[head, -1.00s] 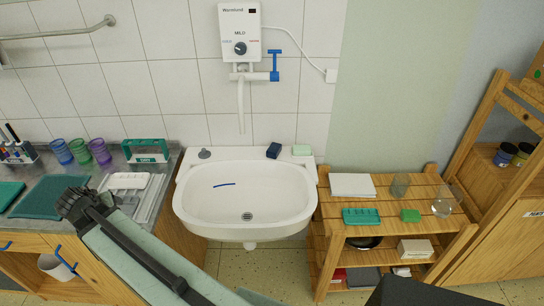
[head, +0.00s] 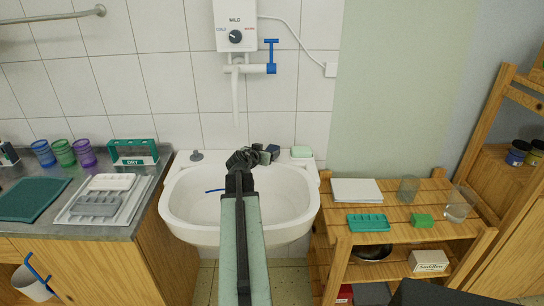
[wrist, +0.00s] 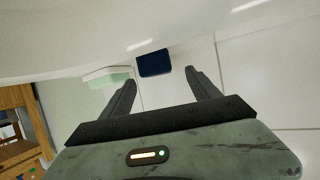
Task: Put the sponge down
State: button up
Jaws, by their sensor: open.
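A dark blue block (head: 273,149), which looks like the sponge, sits on the back rim of the white sink (head: 180,205). It also shows in the wrist view (wrist: 153,63), just beyond and between my fingertips. My gripper (head: 257,156) is over the back of the sink, close to the block's left in the head view. In the wrist view my gripper (wrist: 160,76) is open, with nothing between its fingers. I cannot tell whether a finger touches the block. My gripper partly hides the block in the head view.
A pale green and white bar (head: 302,152) lies on the rim right of the block. The water heater tap (head: 250,69) hangs above. A counter (head: 110,232) with cups stands left.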

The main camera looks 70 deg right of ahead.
aim_at(272, 149)
jog(key=b+x, duration=0.2)
jog(key=x, duration=0.4)
jog(key=shift+s+a+f, duration=0.1)
jog(key=shift+s+f, duration=0.05)
jog(key=shift+f, duration=0.1)
jog(key=shift+r, duration=0.1)
